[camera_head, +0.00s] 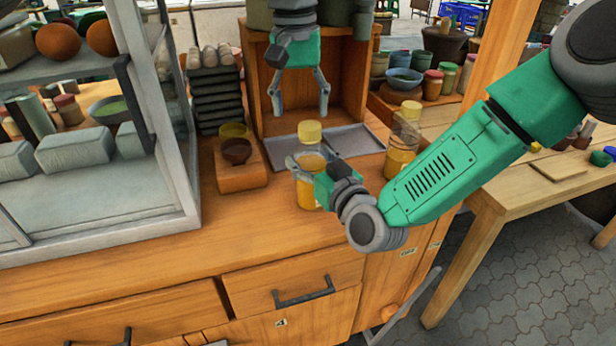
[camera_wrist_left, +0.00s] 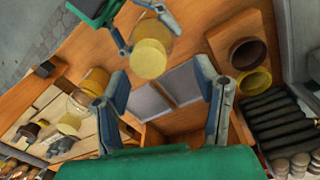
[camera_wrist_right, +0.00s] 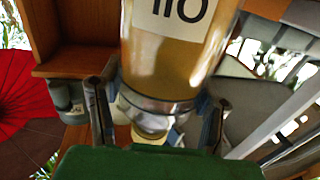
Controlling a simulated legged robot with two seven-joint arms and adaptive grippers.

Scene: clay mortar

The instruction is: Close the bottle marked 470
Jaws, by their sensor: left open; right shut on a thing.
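A clear bottle of amber liquid (camera_head: 308,192) with a yellow cap (camera_head: 310,132) stands upright on the counter. My right gripper (camera_head: 311,168) is shut around its body. In the right wrist view, the bottle's white label (camera_wrist_right: 178,14) is cut by the top edge; its last digit is 0. My left gripper (camera_head: 299,112) is open and empty, pointing down above and slightly left of the cap. In the left wrist view the cap (camera_wrist_left: 149,58) lies beyond the fingers (camera_wrist_left: 165,98). I cannot tell whether the cap is tight. A second yellow-capped amber bottle (camera_head: 400,160) stands to the right.
A grey tray (camera_head: 352,140) lies behind the bottle, before an open wooden box (camera_head: 345,75). A wooden stand (camera_head: 240,181) with a dark bowl (camera_head: 236,151) is left of it. A glass display case (camera_head: 100,180) fills the left. The counter front is clear.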

